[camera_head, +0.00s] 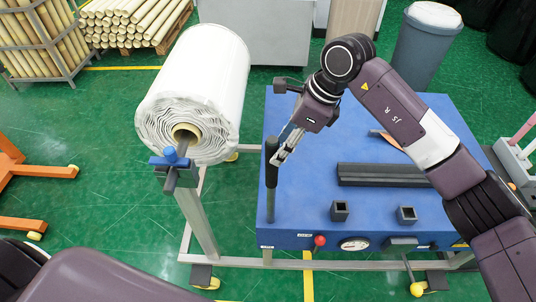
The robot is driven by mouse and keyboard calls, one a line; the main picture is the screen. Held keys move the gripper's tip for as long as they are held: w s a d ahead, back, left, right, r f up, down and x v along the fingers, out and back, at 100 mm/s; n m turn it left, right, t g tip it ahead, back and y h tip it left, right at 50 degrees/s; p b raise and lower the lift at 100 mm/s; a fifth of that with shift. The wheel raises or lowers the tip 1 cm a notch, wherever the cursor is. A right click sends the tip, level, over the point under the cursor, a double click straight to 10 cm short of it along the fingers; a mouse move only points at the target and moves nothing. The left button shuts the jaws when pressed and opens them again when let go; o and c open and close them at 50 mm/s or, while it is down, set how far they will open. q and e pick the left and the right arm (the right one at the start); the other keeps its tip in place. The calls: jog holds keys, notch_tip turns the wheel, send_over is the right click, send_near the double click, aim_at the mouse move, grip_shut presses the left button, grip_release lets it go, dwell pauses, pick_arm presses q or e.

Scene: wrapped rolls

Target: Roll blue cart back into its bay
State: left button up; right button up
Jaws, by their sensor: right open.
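The blue cart (310,185) stands right of centre, its flat blue top facing up and yellow wheels below. A black upright handle (270,195) rises at its left edge. My right gripper (279,158) is open beside the upper part of the handle, very close to it; I cannot tell whether they touch. My left gripper is out of view; only part of my left arm shows at the bottom left. The bay is not clearly marked out; a yellow floor line (308,285) runs toward the front of the cart.
A large white wrapped roll (205,85) on a grey stand is close left of the cart. Black bars (383,175) lie on the cart top. A grey bin (425,45) and a grey cabinet (262,35) stand behind. Green floor (100,190) is open at left, beside an orange frame (40,170).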

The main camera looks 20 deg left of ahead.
jog(key=x, duration=0.2)
jog(key=p+x, duration=0.1)
jog(key=x, duration=0.1)
jog(key=p+x, duration=0.1)
jog(key=x, duration=0.1)
jog(key=shift+s+f, duration=0.2)
jog(key=shift+s, duration=0.1)
jog(key=shift+a+f, duration=0.1)
jog(key=shift+f, duration=0.1)
jog(key=shift+c, duration=0.3)
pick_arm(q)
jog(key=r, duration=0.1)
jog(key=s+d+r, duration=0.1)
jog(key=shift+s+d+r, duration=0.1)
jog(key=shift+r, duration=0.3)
pick_arm(e)
grip_shut()
